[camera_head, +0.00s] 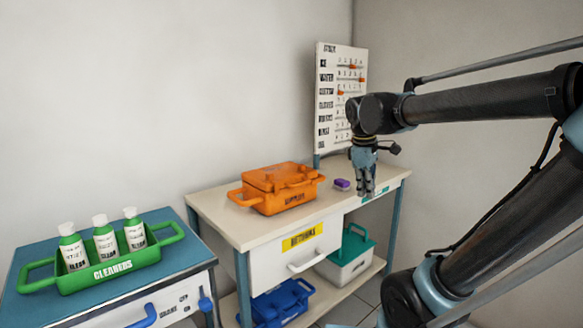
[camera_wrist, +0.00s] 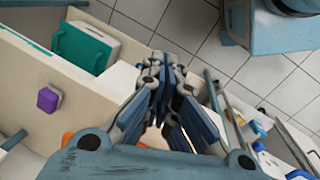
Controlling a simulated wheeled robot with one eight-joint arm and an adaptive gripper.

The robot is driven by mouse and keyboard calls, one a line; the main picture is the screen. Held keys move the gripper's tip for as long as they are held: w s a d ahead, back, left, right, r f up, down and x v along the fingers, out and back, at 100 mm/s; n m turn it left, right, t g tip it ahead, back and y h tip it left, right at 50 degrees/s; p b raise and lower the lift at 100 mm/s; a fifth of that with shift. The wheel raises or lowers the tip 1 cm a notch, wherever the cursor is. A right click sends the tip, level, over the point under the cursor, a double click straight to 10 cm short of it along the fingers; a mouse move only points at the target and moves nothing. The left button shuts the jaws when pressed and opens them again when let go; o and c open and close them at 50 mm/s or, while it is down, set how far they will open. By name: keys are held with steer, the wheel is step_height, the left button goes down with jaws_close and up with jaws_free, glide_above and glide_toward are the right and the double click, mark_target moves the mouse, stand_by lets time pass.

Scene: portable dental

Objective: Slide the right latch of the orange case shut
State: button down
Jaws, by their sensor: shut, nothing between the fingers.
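The orange case (camera_head: 277,188) sits on the cream bench top with its lid down and a handle at each end. Its latches are too small to make out in the head view. My gripper (camera_head: 366,192) is shut and empty, pointing down near the right end of the bench, to the right of the case and apart from it. In the wrist view my gripper (camera_wrist: 163,88) shows its fingers together. A small orange piece shows at that view's lower edge, mostly hidden behind my gripper.
A small purple block (camera_head: 342,184) lies between the case and my gripper. A board with orange sliders (camera_head: 340,100) stands behind. A green bottle carrier (camera_head: 105,266) is on the blue table at left. A teal-lidded box (camera_head: 350,255) and blue case (camera_head: 280,303) sit below.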

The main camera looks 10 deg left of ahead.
steer(key=w+a+r+n, duration=0.3)
steer(key=a+r+n, duration=0.1)
steer(key=a, duration=0.3)
steer(key=w+a+r+n, duration=0.3)
steer(key=a+n, duration=0.1)
steer(key=a, duration=0.2)
steer(key=n+t+h, duration=0.1)
steer(key=n+t, duration=0.1)
steer(key=n, duration=0.5)
glide_toward(292, 174)
steer(key=s+a+r, duration=0.3)
steer(key=r, duration=0.1)
steer(key=shift+w+a+f, duration=0.1)
steer(key=shift+w+a, duration=0.05)
steer(key=shift+f, duration=0.15)
steer(key=x, duration=1)
steer(key=shift+d+f, duration=0.1)
steer(key=shift+d, duration=0.25)
steer(key=shift+w+d, duration=0.75)
steer(key=shift+w, duration=0.05)
steer(key=shift+w+d+r, duration=0.2)
steer(key=shift+w+d, duration=0.25)
steer(key=shift+w, duration=0.1)
